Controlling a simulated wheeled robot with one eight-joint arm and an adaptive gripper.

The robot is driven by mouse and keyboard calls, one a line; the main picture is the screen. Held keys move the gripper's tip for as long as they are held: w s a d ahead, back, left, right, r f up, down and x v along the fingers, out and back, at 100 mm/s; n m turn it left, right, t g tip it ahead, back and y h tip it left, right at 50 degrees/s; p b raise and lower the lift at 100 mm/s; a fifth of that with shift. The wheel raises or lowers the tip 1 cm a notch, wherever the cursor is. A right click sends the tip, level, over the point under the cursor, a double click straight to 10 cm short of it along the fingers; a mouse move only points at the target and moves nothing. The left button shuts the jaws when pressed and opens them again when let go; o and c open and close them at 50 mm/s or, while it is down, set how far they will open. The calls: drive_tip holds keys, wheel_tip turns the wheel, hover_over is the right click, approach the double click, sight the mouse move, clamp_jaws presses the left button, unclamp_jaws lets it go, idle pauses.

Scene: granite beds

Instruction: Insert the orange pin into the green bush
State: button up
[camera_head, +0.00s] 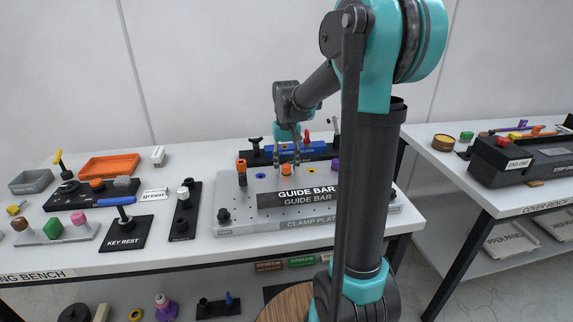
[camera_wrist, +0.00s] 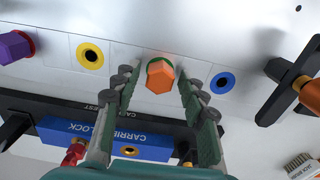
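The orange pin (camera_wrist: 160,78) has a hexagonal head and stands at the green bush (camera_wrist: 154,61), whose rim shows as an arc behind it. How deep the pin sits is hidden by its head. In the head view the orange pin (camera_head: 286,169) is small on the light plate behind the guide bar. My gripper (camera_wrist: 155,74) is open, one finger on each side of the pin, with visible gaps between fingers and pin. In the head view my gripper (camera_head: 286,164) points down over the plate. The green bush is too small to tell there.
A yellow bush (camera_wrist: 90,55) and a blue bush (camera_wrist: 222,83) flank the pin. A purple pin (camera_wrist: 14,46) and an orange-knobbed black part (camera_wrist: 305,88) stand farther out. The blue block (camera_wrist: 110,140) lies near the fingers. The guide bar (camera_head: 298,197) stands on the clamp plate (camera_head: 240,228).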

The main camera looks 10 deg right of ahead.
drive_tip(key=shift+r, duration=0.1)
drive_tip(key=shift+r, duration=2.45)
drive_tip(key=shift+r, duration=0.1)
